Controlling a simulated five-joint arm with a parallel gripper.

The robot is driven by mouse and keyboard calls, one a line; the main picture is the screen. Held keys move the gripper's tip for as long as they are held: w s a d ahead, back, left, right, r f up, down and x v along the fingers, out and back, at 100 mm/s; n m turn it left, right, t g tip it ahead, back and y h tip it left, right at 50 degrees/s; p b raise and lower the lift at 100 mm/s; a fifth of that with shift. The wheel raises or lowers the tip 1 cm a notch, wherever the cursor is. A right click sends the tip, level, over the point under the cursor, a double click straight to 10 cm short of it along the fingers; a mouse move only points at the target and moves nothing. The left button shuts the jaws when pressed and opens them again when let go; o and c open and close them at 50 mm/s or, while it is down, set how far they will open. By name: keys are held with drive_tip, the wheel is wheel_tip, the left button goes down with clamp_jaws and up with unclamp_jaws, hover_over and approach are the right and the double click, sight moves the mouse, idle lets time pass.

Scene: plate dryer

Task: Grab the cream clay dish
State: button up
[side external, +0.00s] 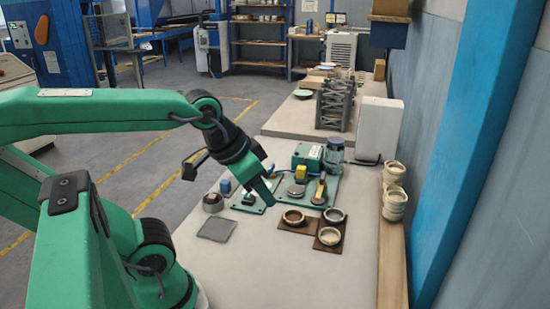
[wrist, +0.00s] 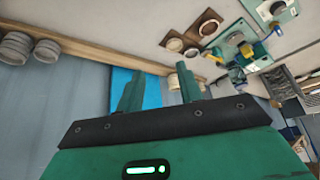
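The cream clay dish (side external: 329,236) is a small round bowl upright on a dark brown tile at the front of the bench. In the wrist view the paler dish (wrist: 174,44) at the upper middle appears to be the same one. A reddish-brown dish (side external: 293,217) sits to its left and a grey-rimmed dish (side external: 334,215) just behind it. My gripper (side external: 268,190) is above the bench, left of and behind the cream dish, apart from it. In the wrist view my gripper (wrist: 160,88) has its two green fingers spread, with nothing between them.
Green fixtures (side external: 318,188) with small parts stand behind the dishes. A grey square pad (side external: 217,229) lies at left. Stacked cream bowls (side external: 394,195) stand on a wooden ledge (side external: 393,260) along the right wall. The bench front is clear.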

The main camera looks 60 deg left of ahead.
drive_tip(key=shift+o, duration=0.2)
drive_tip(key=o, duration=0.9)
drive_tip(key=shift+w, duration=0.1)
drive_tip(key=w+a+f+m+g, duration=0.2)
drive_tip(key=w+f+m+g, duration=0.15)
drive_tip(key=w, duration=0.95)
drive_tip(key=w+a+f+m+g, duration=0.1)
drive_tip(key=w+f+g, duration=0.1)
drive_tip(key=w+f, duration=0.7)
wheel_tip(320, 180, down, 3)
drive_tip(key=shift+a+f+m, duration=0.1)
drive_tip(key=shift+a+m, duration=0.2)
drive_tip(key=shift+m, duration=0.05)
drive_tip(key=shift+f, duration=1.25)
